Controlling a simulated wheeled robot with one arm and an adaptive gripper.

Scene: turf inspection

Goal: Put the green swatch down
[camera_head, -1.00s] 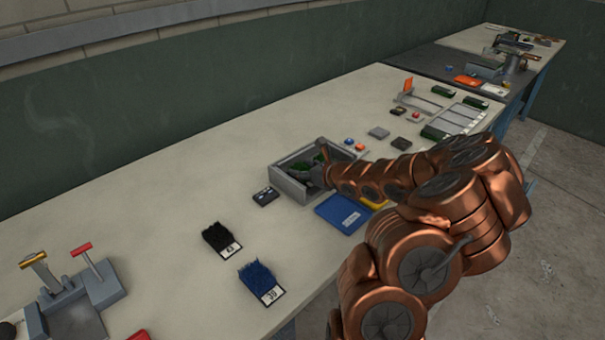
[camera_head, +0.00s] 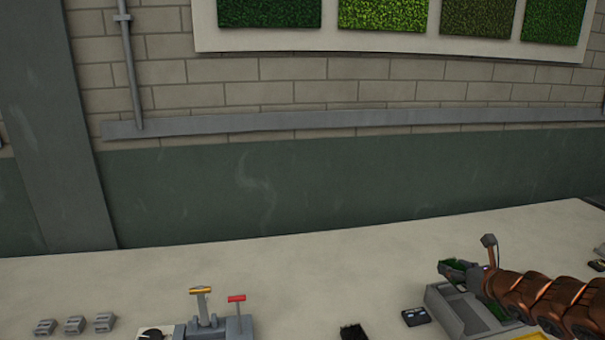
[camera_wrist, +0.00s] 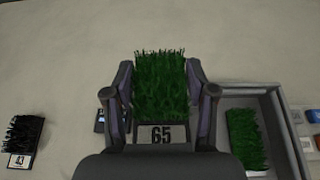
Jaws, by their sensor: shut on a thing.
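The green swatch (camera_wrist: 160,85), a grass-like tuft on a base labelled 65, is held between the fingers of my gripper (camera_wrist: 160,98) in the wrist view. In the head view my gripper (camera_head: 470,277) holds the green swatch (camera_head: 455,265) above the left back edge of the grey tray (camera_head: 432,295). In the wrist view the grey tray (camera_wrist: 283,108) lies to the right of the gripper, with another green swatch (camera_wrist: 244,138) inside it. The held swatch appears raised off the table.
A black swatch labelled 43 (camera_wrist: 21,140) lies on the table at left in the wrist view. A small dark block (camera_head: 415,317) sits beside the tray. A fixture with yellow and red handles (camera_head: 215,322) and several grey blocks (camera_head: 75,325) stand farther left. The table behind is bare.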

